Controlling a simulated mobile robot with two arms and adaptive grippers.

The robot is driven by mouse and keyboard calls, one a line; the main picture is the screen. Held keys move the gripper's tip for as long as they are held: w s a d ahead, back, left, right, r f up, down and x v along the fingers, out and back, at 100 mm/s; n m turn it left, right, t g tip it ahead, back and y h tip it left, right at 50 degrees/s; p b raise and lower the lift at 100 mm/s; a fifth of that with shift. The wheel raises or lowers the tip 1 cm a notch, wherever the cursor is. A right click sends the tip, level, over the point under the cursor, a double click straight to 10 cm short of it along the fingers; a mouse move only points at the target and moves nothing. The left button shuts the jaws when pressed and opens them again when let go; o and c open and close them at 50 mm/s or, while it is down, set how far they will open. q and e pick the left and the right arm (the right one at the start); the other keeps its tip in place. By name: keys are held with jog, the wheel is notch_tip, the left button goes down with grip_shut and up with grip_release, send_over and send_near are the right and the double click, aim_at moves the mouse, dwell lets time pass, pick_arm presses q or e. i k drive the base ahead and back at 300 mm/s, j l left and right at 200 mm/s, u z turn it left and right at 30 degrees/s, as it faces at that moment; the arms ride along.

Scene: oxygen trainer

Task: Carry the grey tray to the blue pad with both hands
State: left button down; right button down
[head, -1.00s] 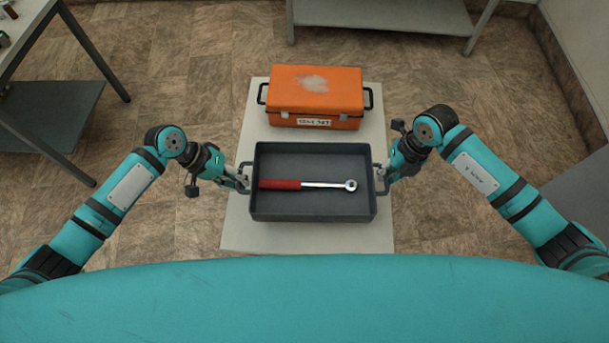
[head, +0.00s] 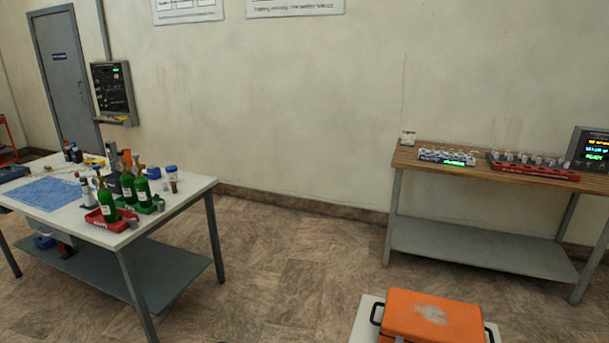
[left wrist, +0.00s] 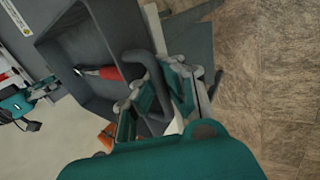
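The grey tray (left wrist: 80,55) shows in the left wrist view, with a red-handled wrench (left wrist: 108,73) lying in it. My left gripper (left wrist: 155,95) has its fingers around the dark handle on the tray's near side and looks shut on it. Part of my right arm (left wrist: 20,102) shows beyond the tray; its fingers are too small to read. In the head view a light blue pad (head: 45,193) lies on the white table at left. The tray and both grippers are out of the head view. I cannot tell whether the tray is raised.
An orange toolbox (head: 432,318) stands on a pale stand (head: 364,322) at the bottom right. Green bottles (head: 107,200) in small trays stand beside the pad on the white table (head: 197,187). A wooden bench (head: 450,168) is at right. Floor between is clear.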

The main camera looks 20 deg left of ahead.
aim_at(49, 192)
jog(key=j, duration=0.6)
jog(key=k+j, duration=0.15)
jog(key=j, duration=1)
jog(key=i+j, duration=0.1)
jog(key=j, duration=2.5)
jog(key=i+j, duration=0.1)
jog(key=j, duration=2.5)
jog(key=i+j, duration=0.1)
jog(key=j, duration=0.35)
jog(key=i+j, duration=0.1)
jog(key=j, duration=0.75)
jog(key=i+j+z, duration=0.1)
jog(key=j, duration=0.3)
jog(key=i+j, duration=0.15)
jog(key=j, duration=0.25)
jog(key=i+j, duration=0.15)
jog(key=j, duration=0.25)
jog(key=i+j, duration=0.15)
jog(key=j, duration=0.25)
jog(key=i, duration=1.45)
